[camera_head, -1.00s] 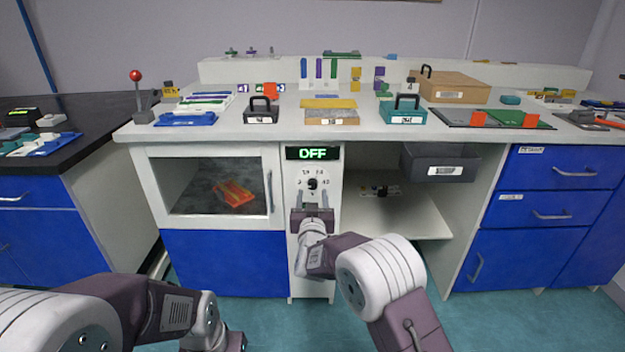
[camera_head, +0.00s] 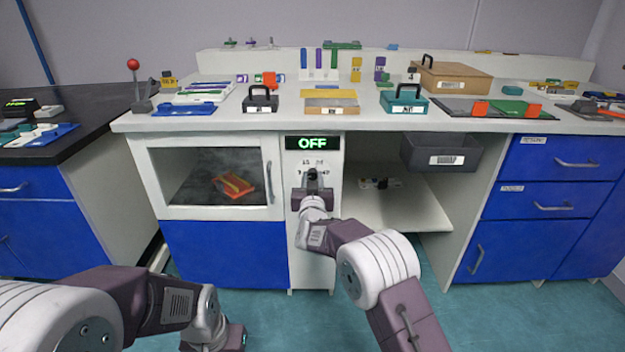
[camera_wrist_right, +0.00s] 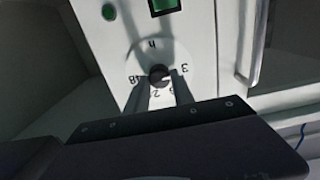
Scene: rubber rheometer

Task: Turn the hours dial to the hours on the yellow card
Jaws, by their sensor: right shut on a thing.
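The black hours dial (camera_head: 312,174) sits on the white panel under a green OFF display (camera_head: 313,143). Its pale plate shows in the right wrist view with numbers around the dark knob (camera_wrist_right: 158,75). My right gripper (camera_head: 312,188) is at the dial, its two fingers on either side of the knob and shut on it. A small yellow card with dark marks (camera_head: 168,84) stands at the back left of the bench; its writing is too small to read. My left gripper (camera_head: 236,338) is low at the bottom of the head view, away from the dial; its fingers are not clear.
A glass-fronted chamber (camera_head: 270,180) with an orange and yellow item inside is left of the panel. An open shelf (camera_head: 400,215) and a grey bin (camera_head: 440,152) are to its right. Handled blocks and trays line the bench above.

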